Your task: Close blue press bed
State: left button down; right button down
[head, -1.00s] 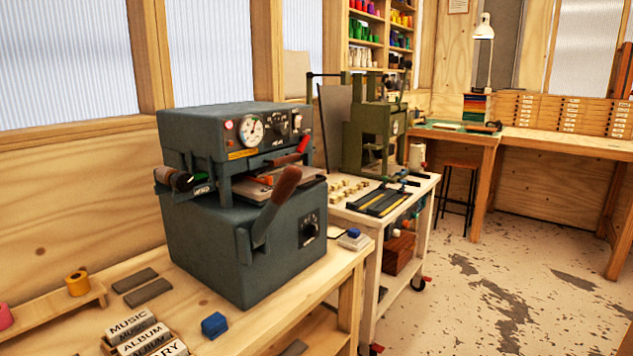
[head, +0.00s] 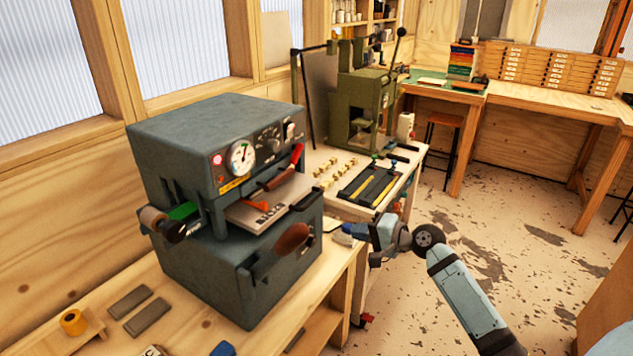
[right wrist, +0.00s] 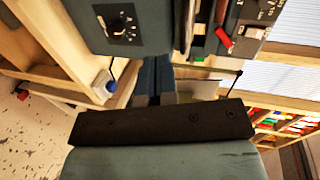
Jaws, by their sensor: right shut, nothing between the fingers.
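The blue-grey press (head: 190,140) stands on the wooden bench at left. Its bed (head: 250,216) is a flat plate in the front opening and juts out a little, with raised type on it. A brown handle (head: 293,238) on a dark lever sticks out at the front. My right gripper (head: 350,231) is shut and empty, right of the press and apart from it. The bed cannot be made out there. My left gripper is out of view.
A small box with a blue button (head: 342,238) lies at the bench corner by my right gripper; its button shows in the right wrist view (right wrist: 109,88). A green press (head: 360,100) stands on a cart behind. Open floor lies at right.

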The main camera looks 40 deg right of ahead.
notch_tip(320, 180, up, 4)
jog(key=w+d+f+m, duration=0.1)
jog(key=d, duration=0.1)
jog(key=p, duration=0.3)
send_near(295, 200)
jog(key=shift+t, duration=0.3)
jog(key=w+f, duration=0.1)
jog(key=w+a+f, duration=0.1)
jog(key=shift+w+f, duration=0.4)
jog(key=x, duration=0.2)
jog(key=r+b+x, duration=0.1)
jog(key=x, duration=0.1)
jog(key=shift+w+a+f, duration=0.1)
jog(key=shift+w, duration=0.2)
jog(key=shift+r, duration=0.2)
